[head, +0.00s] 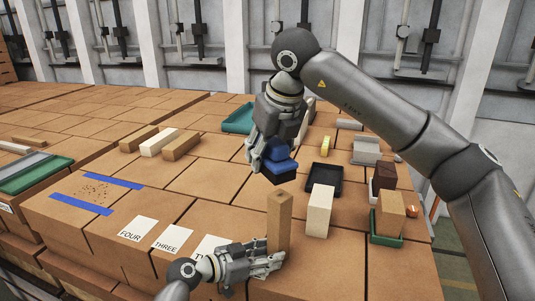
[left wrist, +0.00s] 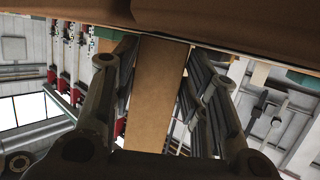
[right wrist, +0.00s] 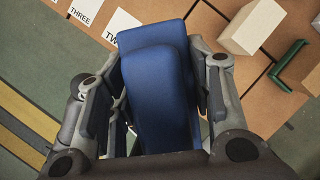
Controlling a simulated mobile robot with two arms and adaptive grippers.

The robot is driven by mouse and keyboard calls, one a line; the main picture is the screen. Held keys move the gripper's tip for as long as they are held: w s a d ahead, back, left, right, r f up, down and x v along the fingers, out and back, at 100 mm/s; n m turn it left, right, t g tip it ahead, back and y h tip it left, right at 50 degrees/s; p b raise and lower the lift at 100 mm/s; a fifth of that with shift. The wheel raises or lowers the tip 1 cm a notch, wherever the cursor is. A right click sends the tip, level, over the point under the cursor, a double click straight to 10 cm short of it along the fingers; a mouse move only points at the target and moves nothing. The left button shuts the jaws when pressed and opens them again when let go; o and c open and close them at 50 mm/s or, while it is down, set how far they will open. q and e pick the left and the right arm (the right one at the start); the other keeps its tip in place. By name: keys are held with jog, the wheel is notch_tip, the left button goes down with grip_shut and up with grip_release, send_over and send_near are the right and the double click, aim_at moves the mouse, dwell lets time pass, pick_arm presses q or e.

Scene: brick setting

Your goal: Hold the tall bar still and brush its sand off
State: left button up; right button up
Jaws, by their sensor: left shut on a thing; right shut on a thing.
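The tall bar (head: 281,215) is a brown block standing upright near the front of the brick surface. My left gripper (head: 272,260) is shut on its lower part; the left wrist view shows the bar (left wrist: 156,95) between the fingers. My right gripper (head: 270,157) is shut on a blue brush (head: 279,162), which also fills the middle of the right wrist view (right wrist: 158,90). The brush is just above the bar's top, and I cannot tell whether they touch. A dark spot shows on the bar's top; I cannot make out sand grains there.
A cream block (head: 319,211) stands close right of the bar, with a black tray (head: 325,190) behind it. A brown block (head: 390,214) sits in a green tray (head: 386,239) further right. Cards (head: 137,229) and blue tape strips (head: 80,204) around dark specks lie left.

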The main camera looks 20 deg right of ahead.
aim_at(280, 190)
jog(key=shift+f, duration=0.1)
jog(key=f, duration=0.5)
jog(key=d+f, duration=0.1)
jog(key=f, duration=0.1)
jog(key=shift+w+f, duration=0.35)
jog(key=shift+f, duration=0.05)
jog(key=shift+w+d, duration=0.3)
jog(key=shift+d, duration=0.35)
jog(key=shift+w+d, duration=0.3)
jog(key=shift+d, duration=0.3)
jog(key=shift+s+a+r, duration=0.3)
jog(key=shift+a+r, duration=0.3)
jog(key=shift+r, duration=0.75)
jog(key=shift+s+a+r, duration=0.3)
jog(key=shift+a+r, duration=0.3)
jog(key=shift+r, duration=0.75)
jog(key=shift+s+a+r, duration=0.3)
jog(key=shift+a+r, duration=0.3)
jog(key=shift+r, duration=0.75)
pick_arm(q)
jog(key=o, duration=0.9)
jog(key=shift+c, duration=0.2)
